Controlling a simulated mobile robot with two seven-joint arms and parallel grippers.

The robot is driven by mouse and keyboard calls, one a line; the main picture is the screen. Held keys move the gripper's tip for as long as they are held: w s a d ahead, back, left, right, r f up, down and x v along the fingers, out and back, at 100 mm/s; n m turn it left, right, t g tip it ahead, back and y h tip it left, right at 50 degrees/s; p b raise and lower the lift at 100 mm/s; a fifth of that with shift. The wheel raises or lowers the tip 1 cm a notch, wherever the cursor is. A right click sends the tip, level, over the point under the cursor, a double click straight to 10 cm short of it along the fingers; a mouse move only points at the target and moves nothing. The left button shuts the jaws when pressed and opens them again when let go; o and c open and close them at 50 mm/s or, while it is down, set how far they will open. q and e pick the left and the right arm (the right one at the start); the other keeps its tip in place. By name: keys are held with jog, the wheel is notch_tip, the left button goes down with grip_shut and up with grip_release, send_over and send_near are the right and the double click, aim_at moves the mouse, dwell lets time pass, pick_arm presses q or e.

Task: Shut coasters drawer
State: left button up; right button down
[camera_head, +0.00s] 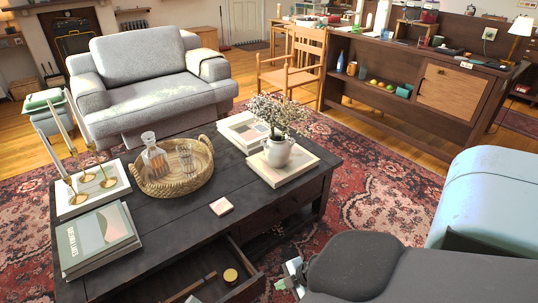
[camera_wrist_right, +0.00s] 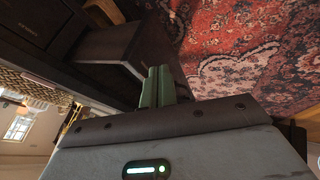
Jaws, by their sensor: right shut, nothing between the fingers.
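The drawer (camera_head: 247,290) of the dark coffee table (camera_head: 160,225) stands open, pulled out at the table's near side. A round gold-lidded item and a long dark item lie inside it. In the right wrist view the dark wooden drawer (camera_wrist_right: 110,45) sticks out from the table. My right gripper (camera_head: 291,274) is just right of the drawer in the head view. In the wrist view its green fingers (camera_wrist_right: 158,82) are together and empty, close to the drawer's outer end; I cannot tell whether they touch it. My left gripper is not in view.
On the tabletop are a wicker tray (camera_head: 174,190) with a decanter, books (camera_head: 97,240), candlesticks, a plant vase (camera_head: 277,152) and a small square coaster (camera_head: 221,206). A grey armchair (camera_head: 150,80) stands behind. Patterned rug (camera_head: 380,195) lies clear to the right.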

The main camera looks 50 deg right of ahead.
aim_at(262, 280)
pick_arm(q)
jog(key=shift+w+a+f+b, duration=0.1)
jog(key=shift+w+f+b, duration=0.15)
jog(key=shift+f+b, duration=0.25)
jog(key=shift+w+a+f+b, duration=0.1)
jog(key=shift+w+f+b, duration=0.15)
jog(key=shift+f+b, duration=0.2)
pick_arm(e)
jog(key=w, duration=0.1)
jog(key=w+f, duration=0.1)
jog(key=w, duration=0.3)
jog(key=shift+w+d+f, duration=0.1)
jog(key=shift+d+f, duration=0.1)
jog(key=shift+f, duration=0.2)
jog(key=shift+w, duration=0.1)
